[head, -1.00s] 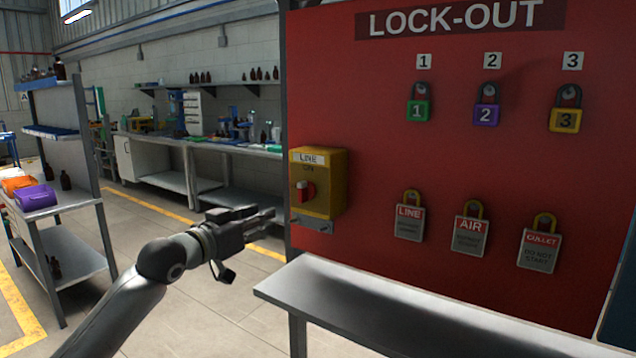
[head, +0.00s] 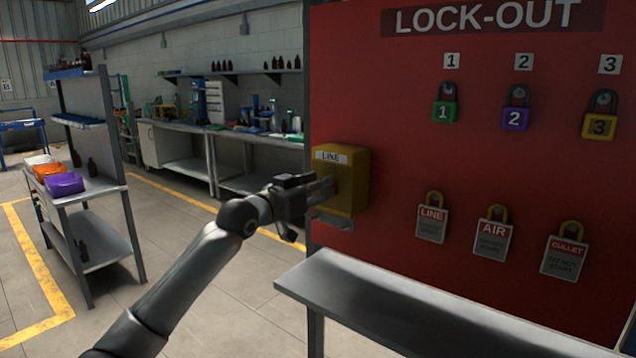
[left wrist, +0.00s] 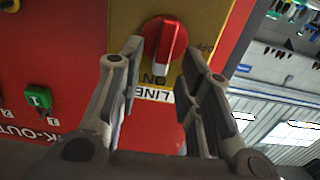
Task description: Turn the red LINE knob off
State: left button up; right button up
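The yellow LINE switch box (head: 350,170) is fixed at the left edge of the red LOCK-OUT board (head: 400,110). My left gripper (head: 328,189) is at the front of the box and hides the knob in the head view. In the left wrist view the red knob (left wrist: 164,42) sits on the yellow plate (left wrist: 205,22), with its pointer end toward the ON mark. The left gripper (left wrist: 158,75) is open, its fingers on either side of the knob's pointer end with gaps visible. Whether a finger touches the knob cannot be told. My right gripper is not in view.
A grey shelf (head: 400,300) juts out below the board. Padlocks, such as the green one (head: 445,112), and tags, such as the LINE tag (head: 432,222), hang to the right. A rack (head: 100,190) with coloured bins stands at left; the floor between is clear.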

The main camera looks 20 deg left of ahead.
pick_arm(q)
jog(key=shift+w+d, duration=0.15)
jog(key=shift+w, duration=0.2)
grip_shut()
jog(key=shift+w+a+f+n+p, duration=0.1)
jog(key=shift+a+f+n+p, duration=0.2)
jog(key=shift+n+p, duration=2.25)
jog(key=shift+w+a+f+n+p, duration=0.1)
jog(key=shift+a+f+n+p, duration=0.25)
jog(key=shift+n+p, duration=2.2)
jog(key=shift+w+a+f+n+p, duration=0.2)
jog(key=shift+n+p, duration=1)
jog(key=shift+n, duration=2.6)
jog(key=shift+s+f, duration=0.15)
jog(key=shift+f, duration=0.05)
